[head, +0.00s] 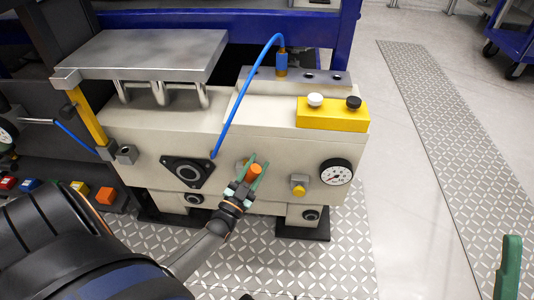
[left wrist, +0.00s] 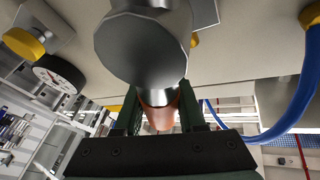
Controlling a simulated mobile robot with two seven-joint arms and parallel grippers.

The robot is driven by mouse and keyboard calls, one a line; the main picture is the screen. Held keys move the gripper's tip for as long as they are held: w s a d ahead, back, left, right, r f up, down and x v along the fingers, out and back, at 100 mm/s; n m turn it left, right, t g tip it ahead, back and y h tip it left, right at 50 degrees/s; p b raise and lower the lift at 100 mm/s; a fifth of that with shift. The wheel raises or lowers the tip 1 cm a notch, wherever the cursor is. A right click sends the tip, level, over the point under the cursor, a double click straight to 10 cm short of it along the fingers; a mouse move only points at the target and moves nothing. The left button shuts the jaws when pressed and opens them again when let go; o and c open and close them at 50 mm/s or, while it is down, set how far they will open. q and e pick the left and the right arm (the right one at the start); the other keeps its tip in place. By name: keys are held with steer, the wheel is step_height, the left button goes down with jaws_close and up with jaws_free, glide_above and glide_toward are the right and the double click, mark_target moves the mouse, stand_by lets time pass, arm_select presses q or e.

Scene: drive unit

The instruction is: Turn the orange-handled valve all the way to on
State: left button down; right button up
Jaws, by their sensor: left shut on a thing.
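The orange-handled valve (head: 254,171) sits on the front face of the cream drive unit (head: 270,155). My left gripper (head: 253,174) is at it, its green fingers on either side of the orange handle. In the left wrist view the orange handle (left wrist: 159,116) shows between the two fingers (left wrist: 160,112), which are shut on it. The valve's grey metal body (left wrist: 145,45) fills the upper middle there and hides part of the handle. The handle's exact angle is hard to tell. One green finger of my right gripper (head: 509,268) shows at the lower right, away from the unit.
A pressure gauge (head: 336,172) and a yellow-knobbed fitting (head: 299,187) are right of the valve. A black flanged port (head: 187,172) is to its left. A blue hose (head: 237,95) arches above. A yellow button box (head: 332,114) sits on top.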

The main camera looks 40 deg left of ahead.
arm_select(q)
steer(key=shift+s+a+r+n+y, duration=0.15)
steer(key=shift+a+n+y, duration=0.1)
steer(key=shift+n, duration=0.35)
steer(key=shift+s+a+n+y, duration=0.1)
steer(key=shift+a+n+y, duration=0.15)
steer(key=shift+n, duration=0.35)
steer(key=shift+s+a+r+n+t+y+b, duration=0.1)
steer(key=shift+s+a+n+t+y+b, duration=0.2)
steer(key=shift+n, duration=0.45)
steer(key=shift+s+a+r+n+g+y+b, duration=0.1)
steer(key=shift+a+n+y+b, duration=0.15)
steer(key=shift+n+y, duration=0.35)
steer(key=shift+s+a+r+n+t+y+b, duration=0.1)
steer(key=shift+s+a+n+t+y+b, duration=0.15)
steer(key=shift+n, duration=0.6)
steer(key=shift+a, duration=0.1)
steer(key=c, duration=0.5)
jaws_free()
steer(key=shift+r, duration=0.1)
steer(key=p+v, duration=0.1)
steer(key=v, duration=1.1)
steer(key=shift+s, duration=0.2)
